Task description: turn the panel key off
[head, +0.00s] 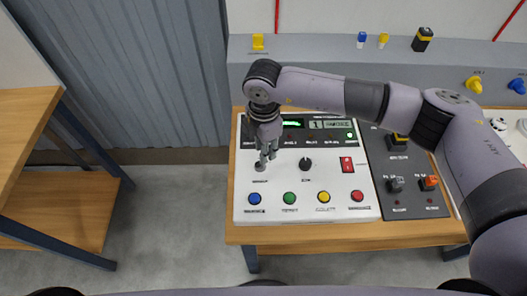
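The white control panel (330,195) lies on a wooden table in the head view. At its left is a small grey key switch (260,167) with a dark label below it. My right gripper (266,157) reaches down from above, with its fingertips right at the key switch and partly covering it. The fingers look close together, but I cannot tell whether they grip the key. The key's exact angle is too small to read. My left gripper is not in view.
The panel also has a black knob (306,163), a red rocker switch (347,164) and several coloured buttons, including a blue one (255,198). A dark panel (403,180) with switches lies to the right. A wooden bench (25,120) stands at the left.

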